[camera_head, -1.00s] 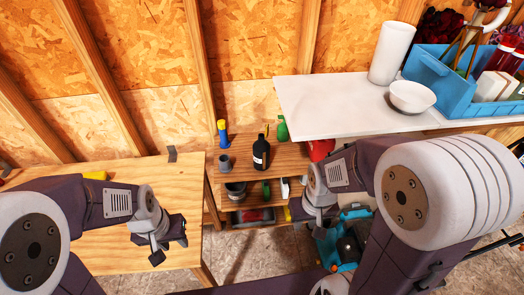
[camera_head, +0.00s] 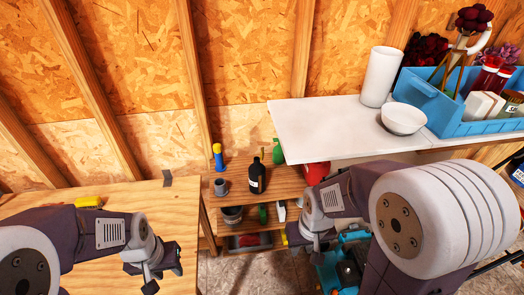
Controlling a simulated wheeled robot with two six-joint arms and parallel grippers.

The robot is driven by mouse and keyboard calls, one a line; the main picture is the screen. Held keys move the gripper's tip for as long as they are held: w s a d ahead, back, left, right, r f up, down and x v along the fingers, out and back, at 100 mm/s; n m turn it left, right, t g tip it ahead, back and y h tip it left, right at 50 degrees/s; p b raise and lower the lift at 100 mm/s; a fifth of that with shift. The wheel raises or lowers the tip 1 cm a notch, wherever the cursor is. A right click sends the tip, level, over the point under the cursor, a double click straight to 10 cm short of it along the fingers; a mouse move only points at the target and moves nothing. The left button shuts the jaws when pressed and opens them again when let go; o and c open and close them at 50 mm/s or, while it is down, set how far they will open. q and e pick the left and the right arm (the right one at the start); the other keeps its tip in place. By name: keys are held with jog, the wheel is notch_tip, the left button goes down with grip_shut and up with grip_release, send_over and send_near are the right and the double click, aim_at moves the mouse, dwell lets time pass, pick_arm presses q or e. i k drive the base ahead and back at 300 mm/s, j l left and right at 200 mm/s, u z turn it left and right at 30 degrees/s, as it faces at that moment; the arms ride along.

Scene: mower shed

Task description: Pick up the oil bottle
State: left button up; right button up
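A black bottle with a pale label (camera_head: 257,178), which looks like the oil bottle, stands upright on the top of a small wooden shelf unit (camera_head: 284,184) against the back wall. My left gripper (camera_head: 150,280) hangs over the left wooden table, well to the left of the bottle and apart from it; its fingers are too small to read. My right gripper (camera_head: 308,246) is to the right of and nearer than the bottle, partly hidden by its own wrist, and does not touch the bottle. I cannot see its finger opening.
A blue bottle (camera_head: 218,158), a grey cup (camera_head: 221,187) and a green bottle (camera_head: 278,151) stand near the black bottle. A white countertop (camera_head: 330,130) with a blue crate (camera_head: 435,100) is at right. A wooden table (camera_head: 180,215) is at left.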

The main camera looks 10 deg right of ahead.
aim_at(257, 170)
jog(key=i+l+u, duration=0.25)
jog(key=u, duration=0.25)
jog(key=i+l+u, duration=0.2)
jog(key=l+u, duration=0.3)
jog(key=j, duration=0.1)
